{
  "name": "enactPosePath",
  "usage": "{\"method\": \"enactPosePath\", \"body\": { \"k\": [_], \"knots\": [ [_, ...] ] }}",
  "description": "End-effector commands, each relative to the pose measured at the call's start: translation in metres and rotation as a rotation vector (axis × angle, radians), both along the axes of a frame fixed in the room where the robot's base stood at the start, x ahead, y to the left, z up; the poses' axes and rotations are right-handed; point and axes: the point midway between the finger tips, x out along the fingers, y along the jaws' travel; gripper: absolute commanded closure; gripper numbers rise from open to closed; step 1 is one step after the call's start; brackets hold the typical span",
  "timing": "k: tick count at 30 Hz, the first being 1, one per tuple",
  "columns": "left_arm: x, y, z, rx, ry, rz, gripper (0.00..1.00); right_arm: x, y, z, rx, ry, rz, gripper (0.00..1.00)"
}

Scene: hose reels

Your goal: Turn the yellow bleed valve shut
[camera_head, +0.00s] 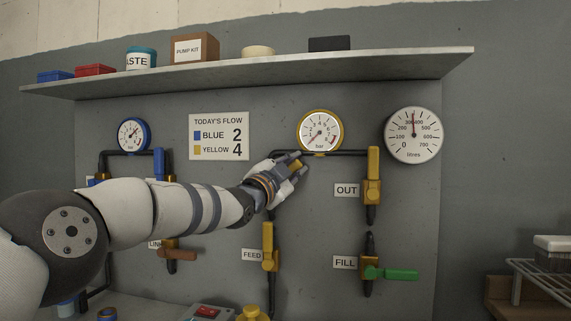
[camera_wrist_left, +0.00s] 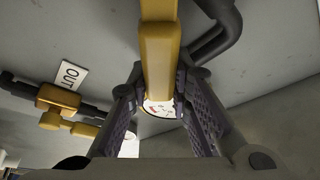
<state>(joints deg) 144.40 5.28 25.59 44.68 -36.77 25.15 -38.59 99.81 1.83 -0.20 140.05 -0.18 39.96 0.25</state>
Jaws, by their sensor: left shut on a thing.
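The yellow bleed valve's handle (camera_wrist_left: 158,60) runs lengthwise between the two fingers of my left gripper (camera_wrist_left: 160,110) in the left wrist view. The gripper is shut on it, with a finger on each side. In the head view my left gripper (camera_head: 291,168) is at the wall panel, just below and left of the yellow-rimmed gauge (camera_head: 320,131). There the gripper hides most of the valve, and the handle's exact angle is hard to tell. My right gripper is in neither view.
The yellow OUT valve (camera_head: 373,170) is to the right, handle upright. Below it is the FILL valve's green handle (camera_head: 395,273), lying sideways. The yellow FEED valve (camera_head: 269,248) is below my gripper. A black pipe (camera_head: 350,153) runs beside the gripper. A loaded shelf (camera_head: 270,75) juts out above.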

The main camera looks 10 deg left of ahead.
Motion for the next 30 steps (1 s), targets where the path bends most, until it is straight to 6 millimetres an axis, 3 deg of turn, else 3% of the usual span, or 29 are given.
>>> {"method": "enactPosePath", "body": {
  "k": [18, 30],
  "knots": [
    [-0.001, -0.021, -0.041, 0.539, -0.016, -0.001, 1.0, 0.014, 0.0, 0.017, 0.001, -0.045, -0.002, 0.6],
    [-0.001, -0.022, -0.057, 0.713, -0.021, 0.0, 1.0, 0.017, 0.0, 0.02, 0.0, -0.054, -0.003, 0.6]
  ]
}}
